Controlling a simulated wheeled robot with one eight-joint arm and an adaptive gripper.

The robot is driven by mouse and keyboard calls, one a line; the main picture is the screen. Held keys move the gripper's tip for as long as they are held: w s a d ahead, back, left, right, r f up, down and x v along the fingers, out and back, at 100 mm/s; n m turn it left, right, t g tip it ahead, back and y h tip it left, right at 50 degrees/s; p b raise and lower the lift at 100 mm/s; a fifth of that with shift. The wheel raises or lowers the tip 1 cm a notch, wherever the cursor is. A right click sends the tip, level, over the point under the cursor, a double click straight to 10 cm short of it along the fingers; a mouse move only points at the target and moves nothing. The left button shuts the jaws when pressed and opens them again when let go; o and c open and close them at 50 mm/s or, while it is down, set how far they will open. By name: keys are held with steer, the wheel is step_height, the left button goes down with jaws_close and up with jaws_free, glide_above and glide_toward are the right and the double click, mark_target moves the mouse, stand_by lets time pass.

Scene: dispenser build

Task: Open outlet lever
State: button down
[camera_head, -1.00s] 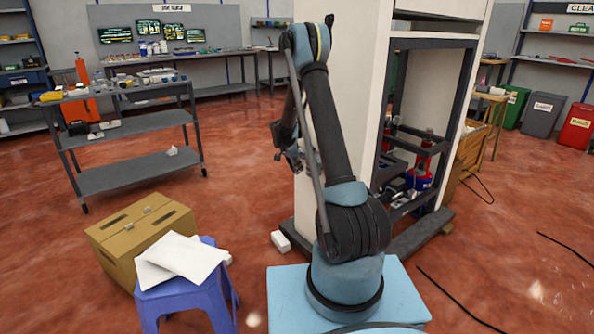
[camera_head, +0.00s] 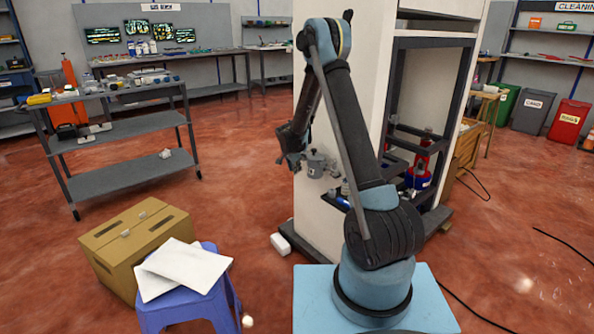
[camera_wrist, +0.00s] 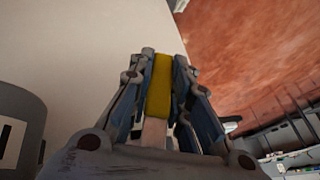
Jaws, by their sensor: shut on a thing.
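In the wrist view, my gripper (camera_wrist: 160,88) is shut on a yellow bar (camera_wrist: 160,85), which looks like the outlet lever's handle. The two fingers press on either side of it. A paler piece continues below the yellow part, between the finger bases. In the head view, my arm bends down to the left of the tall white cabinet (camera_head: 335,90), with its wrist close to the cabinet's left side. The yellow bar and the fingertips cannot be made out there. A small grey metal fitting (camera_head: 318,163) shows beside the wrist, partly hidden.
A dark open frame with a red-and-blue unit (camera_head: 421,165) stands right of the cabinet panel. A brown box (camera_head: 130,240) and a blue stool (camera_head: 190,305) with white packets (camera_head: 187,264) are at the lower left. A grey cart (camera_head: 130,140) stands behind.

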steer(key=c, duration=1.5)
jaws_free()
steer(key=shift+d, duration=0.1)
steer(key=v, duration=1.2)
